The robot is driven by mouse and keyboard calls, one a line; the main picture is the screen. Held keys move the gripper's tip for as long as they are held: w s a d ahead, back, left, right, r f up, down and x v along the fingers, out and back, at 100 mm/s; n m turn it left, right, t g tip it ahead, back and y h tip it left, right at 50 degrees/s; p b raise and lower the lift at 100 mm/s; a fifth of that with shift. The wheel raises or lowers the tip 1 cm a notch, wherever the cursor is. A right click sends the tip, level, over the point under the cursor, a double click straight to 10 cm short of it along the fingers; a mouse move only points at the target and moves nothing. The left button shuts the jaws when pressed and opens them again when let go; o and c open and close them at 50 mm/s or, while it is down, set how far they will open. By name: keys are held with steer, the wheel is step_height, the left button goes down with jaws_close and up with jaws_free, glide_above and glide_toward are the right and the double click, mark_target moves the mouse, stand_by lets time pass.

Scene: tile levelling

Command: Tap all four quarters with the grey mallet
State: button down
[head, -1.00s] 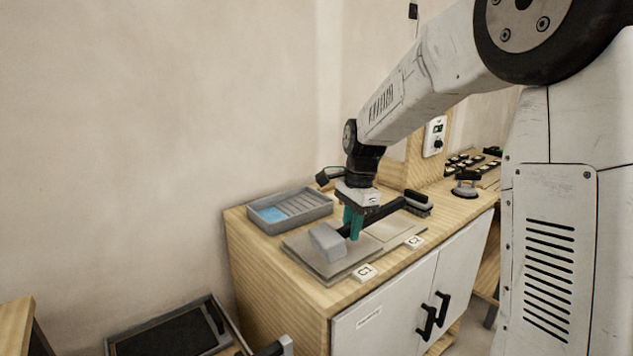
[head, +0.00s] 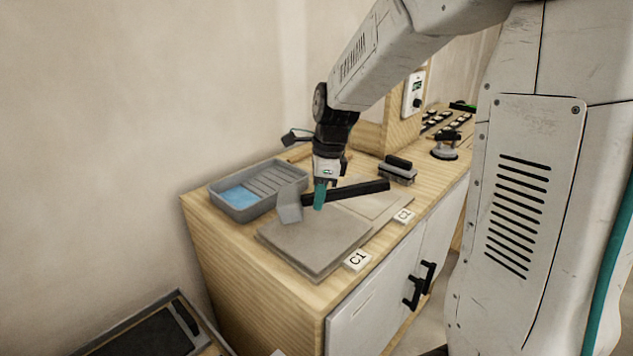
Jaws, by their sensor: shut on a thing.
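The grey mallet has a grey block head (head: 289,204) and a long black handle (head: 350,192). My gripper (head: 321,195) has teal fingers and is shut on the handle close to the head. The mallet head is over the back edge of a grey square tile (head: 312,243), beside the grey tray; I cannot tell whether it touches the tile. The tile lies on the wooden counter behind the card marked C1 (head: 357,260). A second, paler tile area (head: 375,198) lies to the right, behind the card marked C2 (head: 403,215), partly hidden by the handle.
A grey ribbed tray (head: 243,208) with a blue pad stands at the counter's back left. A black-handled brush (head: 398,170) and a suction-cup tool (head: 445,148) stand to the right. A dark tray (head: 150,335) is low at the front left.

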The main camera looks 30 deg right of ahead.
steer(key=shift+f, duration=1.85)
steer(key=shift+s+r, duration=0.1)
steer(key=shift+r, duration=2.15)
steer(key=shift+f, duration=0.1)
step_height(320, 180, down, 5)
steer(key=shift+r, duration=0.15)
step_height(320, 180, up, 5)
steer(key=shift+f, duration=0.1)
steer(key=shift+r, duration=0.2)
